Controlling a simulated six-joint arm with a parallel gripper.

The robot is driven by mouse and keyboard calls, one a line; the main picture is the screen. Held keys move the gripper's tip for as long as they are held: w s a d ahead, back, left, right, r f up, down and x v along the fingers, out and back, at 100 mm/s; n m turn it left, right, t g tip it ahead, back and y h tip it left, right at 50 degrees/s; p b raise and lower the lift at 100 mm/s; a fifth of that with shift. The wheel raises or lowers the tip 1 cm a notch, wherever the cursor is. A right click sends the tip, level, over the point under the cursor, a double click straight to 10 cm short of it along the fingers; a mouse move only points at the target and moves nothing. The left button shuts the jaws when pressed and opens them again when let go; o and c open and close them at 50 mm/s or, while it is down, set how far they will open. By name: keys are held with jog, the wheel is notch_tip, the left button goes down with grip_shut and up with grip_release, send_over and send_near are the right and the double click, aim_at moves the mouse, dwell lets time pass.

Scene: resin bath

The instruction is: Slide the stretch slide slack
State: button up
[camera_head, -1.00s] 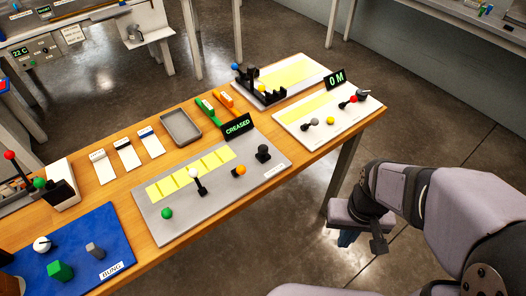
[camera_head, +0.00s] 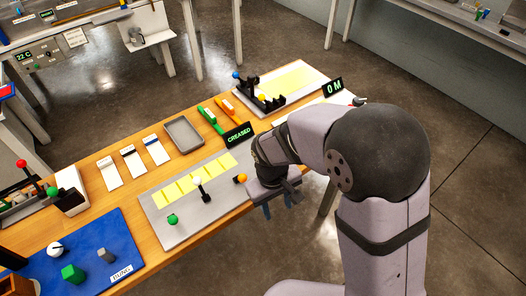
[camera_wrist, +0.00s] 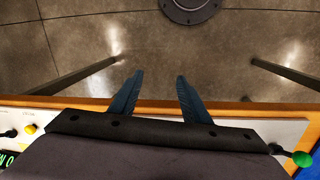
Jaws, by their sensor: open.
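The grey panel (camera_head: 165,228) with yellow strips and a black CREASED display (camera_head: 238,135) lies on the wooden table. It carries a lever with a white knob (camera_head: 195,181), a green knob (camera_head: 173,219) and an orange knob (camera_head: 241,179). Labels are too small to show which is the stretch slide. My gripper (camera_head: 282,206) is open and empty over the table's front edge, right of the orange knob. My arm hides the panel's right end. In the wrist view, my open blue fingers (camera_wrist: 157,88) have only floor between them; a green knob (camera_wrist: 302,158) shows at lower right.
A second panel, with a 0 M display (camera_head: 333,87), is partly behind my arm. A grey tray (camera_head: 184,135), white cards (camera_head: 134,160) and a blue mat (camera_head: 118,232) with blocks occupy the table. Open floor lies beyond the front edge.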

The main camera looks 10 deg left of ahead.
jog(key=w+a+r+m+t, duration=0.2)
jog(key=w+a+r+m, duration=0.1)
jog(key=w, duration=0.4)
jog(key=w+a+r+m+t+y, duration=0.1)
jog(key=w+a+r+m+t, duration=0.1)
jog(key=w, duration=0.4)
jog(key=shift+w+a+r+m, duration=0.35)
jog(key=shift+a+r+m, duration=0.2)
jog(key=shift+r+m, duration=0.35)
jog(key=shift+f, duration=0.15)
jog(key=shift+p+x, duration=1)
jog(key=shift+x, duration=2.6)
